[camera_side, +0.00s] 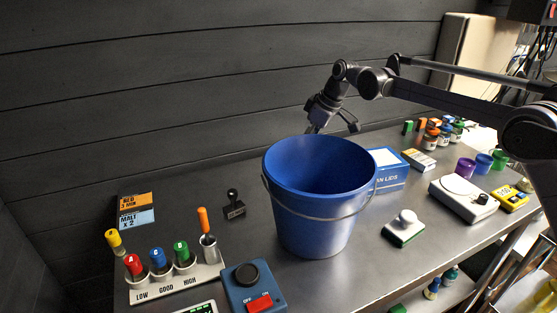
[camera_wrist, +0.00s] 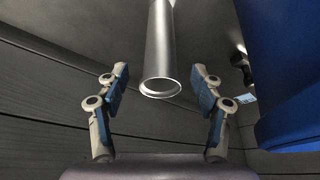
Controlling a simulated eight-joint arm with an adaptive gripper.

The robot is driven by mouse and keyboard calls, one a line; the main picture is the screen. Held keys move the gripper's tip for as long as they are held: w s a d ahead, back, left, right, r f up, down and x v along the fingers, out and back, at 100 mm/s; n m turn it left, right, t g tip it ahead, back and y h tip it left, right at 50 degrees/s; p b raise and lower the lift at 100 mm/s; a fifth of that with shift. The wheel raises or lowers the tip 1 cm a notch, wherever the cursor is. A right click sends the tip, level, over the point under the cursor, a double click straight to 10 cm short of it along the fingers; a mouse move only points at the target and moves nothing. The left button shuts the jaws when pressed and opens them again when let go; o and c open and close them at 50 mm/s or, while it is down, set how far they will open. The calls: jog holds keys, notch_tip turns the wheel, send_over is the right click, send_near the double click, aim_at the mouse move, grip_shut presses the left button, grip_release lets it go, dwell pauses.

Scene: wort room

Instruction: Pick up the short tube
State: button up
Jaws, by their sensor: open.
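In the wrist view a plain silver metal tube (camera_wrist: 158,50) hangs into the picture from the top, its round rimmed end towards me. It lies between the two fingers of my gripper (camera_wrist: 160,82), with a gap on both sides. My gripper is open and holds nothing. In the side view my gripper (camera_side: 333,122) is behind the blue bucket, low near the back wall. The metal tube cannot be made out in the side view; the bucket blocks the counter there.
The blue bucket (camera_side: 318,225) stands close in front of my gripper and shows at the right in the wrist view (camera_wrist: 288,75). A blue-white box (camera_side: 389,180) is right of it. A rack (camera_side: 205,281) of capped vials and a stamp (camera_side: 233,208) stand left.

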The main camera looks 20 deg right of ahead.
jog(key=shift+x, duration=0.85)
grip_shut()
jog(key=shift+r, duration=0.15)
